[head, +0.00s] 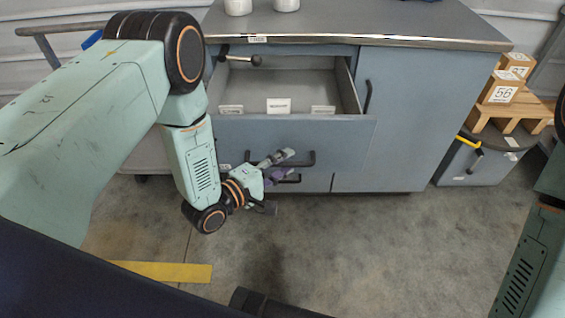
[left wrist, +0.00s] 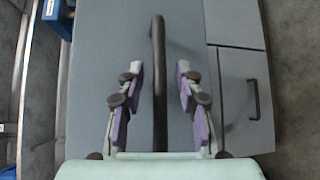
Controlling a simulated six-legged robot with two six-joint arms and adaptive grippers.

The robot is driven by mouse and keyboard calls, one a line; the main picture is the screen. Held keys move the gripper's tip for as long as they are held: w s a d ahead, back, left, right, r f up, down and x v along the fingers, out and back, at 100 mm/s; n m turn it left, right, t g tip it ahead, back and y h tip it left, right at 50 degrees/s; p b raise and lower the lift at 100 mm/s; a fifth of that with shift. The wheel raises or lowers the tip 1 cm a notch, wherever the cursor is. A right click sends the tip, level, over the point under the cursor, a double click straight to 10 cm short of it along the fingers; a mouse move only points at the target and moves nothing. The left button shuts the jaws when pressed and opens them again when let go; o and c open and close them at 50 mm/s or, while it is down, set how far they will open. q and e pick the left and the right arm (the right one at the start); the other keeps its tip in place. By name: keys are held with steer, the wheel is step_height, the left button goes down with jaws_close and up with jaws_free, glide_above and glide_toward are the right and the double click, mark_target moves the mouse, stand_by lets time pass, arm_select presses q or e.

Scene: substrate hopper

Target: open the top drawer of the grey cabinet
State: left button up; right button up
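The grey cabinet (head: 400,120) stands ahead, under a dark grey worktop. Its top drawer (head: 210,128) is pulled out, and its inside shows between the side walls. My left gripper (head: 283,166) is in front of the drawer front. In the left wrist view it is open (left wrist: 159,70), with purple-padded fingers on either side of the dark bar handle (left wrist: 159,100). The fingers look apart from the bar, and nothing is gripped. In the head view, the gripper hides part of the handle. My right gripper is not in view.
Small white labels (head: 278,105) show in the drawer. White jars (head: 238,6) stand on the worktop. The floor in front is clear.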

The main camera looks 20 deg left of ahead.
arm_select(q)
steer(key=v, duration=1.2)
stand_by(0.4)
